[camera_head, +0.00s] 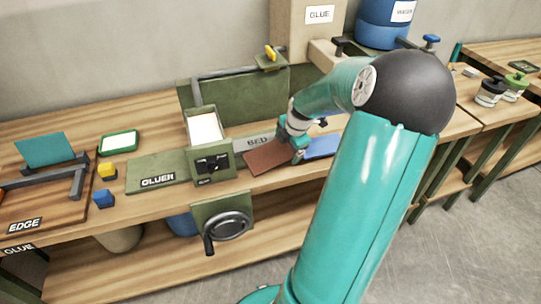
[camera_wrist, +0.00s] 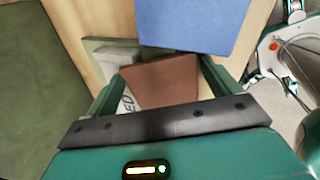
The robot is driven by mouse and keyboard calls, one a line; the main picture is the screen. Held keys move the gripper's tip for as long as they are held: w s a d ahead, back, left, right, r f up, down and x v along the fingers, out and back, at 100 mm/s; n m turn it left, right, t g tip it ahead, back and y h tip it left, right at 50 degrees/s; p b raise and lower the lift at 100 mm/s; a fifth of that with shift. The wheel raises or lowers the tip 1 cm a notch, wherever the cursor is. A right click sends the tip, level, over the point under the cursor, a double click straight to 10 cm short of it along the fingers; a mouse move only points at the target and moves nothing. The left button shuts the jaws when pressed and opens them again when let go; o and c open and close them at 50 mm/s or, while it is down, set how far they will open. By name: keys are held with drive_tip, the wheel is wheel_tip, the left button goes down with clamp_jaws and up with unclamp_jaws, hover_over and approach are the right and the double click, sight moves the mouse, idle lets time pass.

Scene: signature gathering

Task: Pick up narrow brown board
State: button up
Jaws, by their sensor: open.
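The narrow brown board (camera_head: 268,157) lies at the bench's front edge, beside the bed label, between the green gluer machine and a blue board (camera_head: 321,146). My gripper (camera_head: 298,150) is at the brown board's right end in the head view. In the wrist view, the brown board (camera_wrist: 160,82) shows between the two fingers of my gripper (camera_wrist: 161,72), which stand apart. The blue board (camera_wrist: 195,22) lies beyond it. I cannot tell whether either finger touches the brown board, and its near part is hidden behind the dark gripper bar.
The gluer's upright box (camera_head: 211,150) and hand crank (camera_head: 228,226) stand left of the board. Further left are a green tray (camera_head: 118,142), small yellow and blue knobs, and the edge clamp with a teal sheet (camera_head: 45,149). A glue box (camera_head: 305,20) and blue barrel (camera_head: 384,25) stand behind.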

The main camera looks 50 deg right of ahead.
drive_tip(key=c, duration=0.8)
drive_tip(key=shift+r, duration=0.1)
drive_tip(key=shift+c, duration=0.2)
